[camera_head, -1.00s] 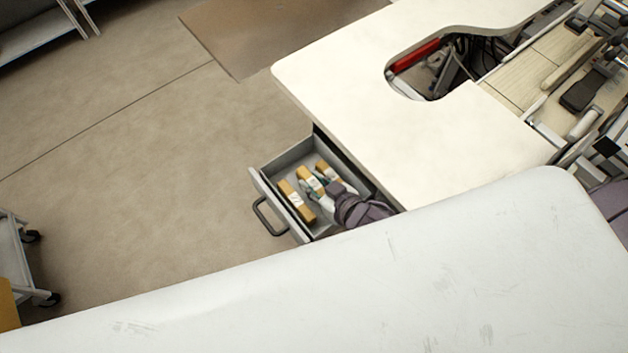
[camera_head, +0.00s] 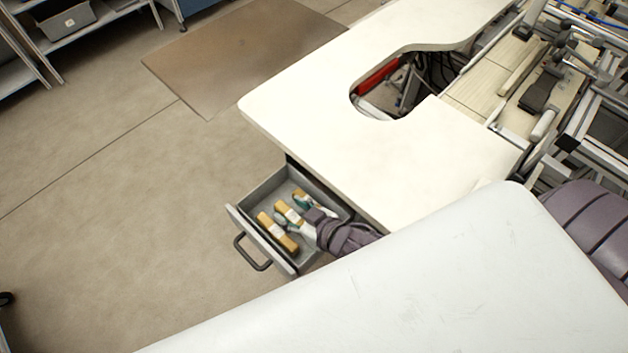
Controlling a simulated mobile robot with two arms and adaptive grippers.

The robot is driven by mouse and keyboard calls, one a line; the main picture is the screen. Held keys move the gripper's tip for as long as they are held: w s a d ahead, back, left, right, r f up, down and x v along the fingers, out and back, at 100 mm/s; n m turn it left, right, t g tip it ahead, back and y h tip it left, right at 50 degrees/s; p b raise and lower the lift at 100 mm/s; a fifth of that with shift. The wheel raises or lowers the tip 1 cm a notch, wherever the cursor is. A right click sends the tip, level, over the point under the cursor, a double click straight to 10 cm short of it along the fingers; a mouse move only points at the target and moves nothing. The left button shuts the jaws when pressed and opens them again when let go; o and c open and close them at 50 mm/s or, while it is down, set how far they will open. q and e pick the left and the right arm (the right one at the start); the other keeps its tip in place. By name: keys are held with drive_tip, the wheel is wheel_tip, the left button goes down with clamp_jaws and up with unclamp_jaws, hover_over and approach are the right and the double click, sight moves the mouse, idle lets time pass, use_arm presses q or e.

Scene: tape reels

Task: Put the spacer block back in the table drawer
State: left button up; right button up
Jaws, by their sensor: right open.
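The table drawer (camera_head: 236,216) is pulled out from under the left corner of the white table. Three yellow-tan blocks with white labels lie in it side by side: a near-left block (camera_head: 272,229), a middle block (camera_head: 287,210) and a far block (camera_head: 299,193). I cannot tell from their looks which is the spacer block. Contact cannot be made out. My left gripper is not in view.
The white tabletop (camera_head: 390,160) with a cut-out overhangs the drawer's back. The drawer's dark handle (camera_head: 246,254) sticks out at the front. Machine parts (camera_head: 545,95) fill the upper right. The floor left of the drawer is clear; shelves (camera_head: 75,35) stand far off.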

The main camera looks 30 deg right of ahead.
drive_tip(key=b+v, duration=0.1)
drive_tip(key=v, duration=1)
drive_tip(key=shift+s+d, duration=0.15)
drive_tip(key=shift+s, duration=0.15)
drive_tip(key=shift+w, duration=0.1)
